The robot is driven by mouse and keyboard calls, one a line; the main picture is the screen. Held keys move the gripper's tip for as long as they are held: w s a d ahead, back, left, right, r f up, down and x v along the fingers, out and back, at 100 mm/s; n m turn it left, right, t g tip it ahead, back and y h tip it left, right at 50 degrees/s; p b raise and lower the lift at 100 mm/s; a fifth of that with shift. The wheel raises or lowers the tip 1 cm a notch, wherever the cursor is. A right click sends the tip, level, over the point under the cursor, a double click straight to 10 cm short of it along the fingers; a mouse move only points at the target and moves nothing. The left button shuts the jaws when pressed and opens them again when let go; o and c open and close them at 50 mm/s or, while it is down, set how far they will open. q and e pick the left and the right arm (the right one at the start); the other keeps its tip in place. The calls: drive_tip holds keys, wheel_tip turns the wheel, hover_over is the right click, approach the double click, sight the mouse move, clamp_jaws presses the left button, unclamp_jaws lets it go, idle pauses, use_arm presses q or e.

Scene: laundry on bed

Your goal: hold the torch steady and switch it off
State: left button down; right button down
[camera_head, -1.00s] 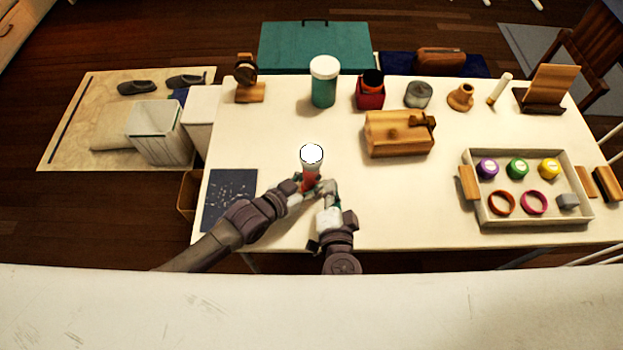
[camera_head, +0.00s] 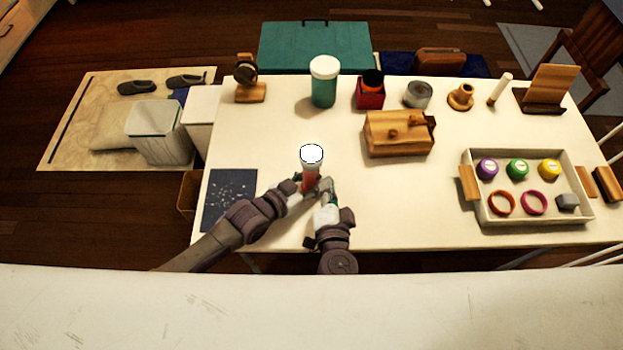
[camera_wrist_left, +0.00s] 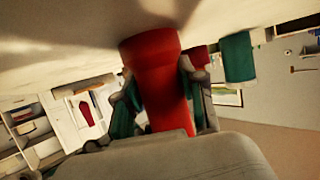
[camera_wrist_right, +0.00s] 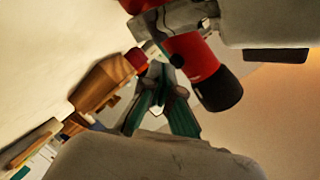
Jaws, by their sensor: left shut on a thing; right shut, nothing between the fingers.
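The torch has a red body and a bright white round head (camera_head: 311,155), facing up at the head camera above the table's front left part. My left gripper (camera_head: 302,187) is shut around its red body, which fills the middle of the left wrist view (camera_wrist_left: 158,80). In the right wrist view the red body (camera_wrist_right: 192,57) has a black end and a small dark knob, probably the switch. My right gripper (camera_head: 325,186) is shut and empty, its fingertips (camera_wrist_right: 160,72) close beside that knob; I cannot tell if they touch.
A dark speckled mat (camera_head: 229,200) lies left of the arms. A wooden box (camera_head: 398,148) stands behind right. A tray (camera_head: 525,217) with coloured lids and rings is at the right. A teal jar (camera_head: 323,88) and small items line the back. The table's middle is clear.

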drive_tip(key=shift+w+a, duration=0.2)
drive_tip(key=shift+s+d, duration=0.1)
drive_tip(key=shift+s, duration=0.05)
idle(0.3)
drive_tip(key=shift+s+d, duration=0.4)
drive_tip(key=shift+d, duration=0.05)
drive_tip(key=shift+s+d, duration=2.05)
drive_tip(key=shift+d, duration=0.1)
use_arm(q)
drive_tip(key=c, duration=0.6)
unclamp_jaws()
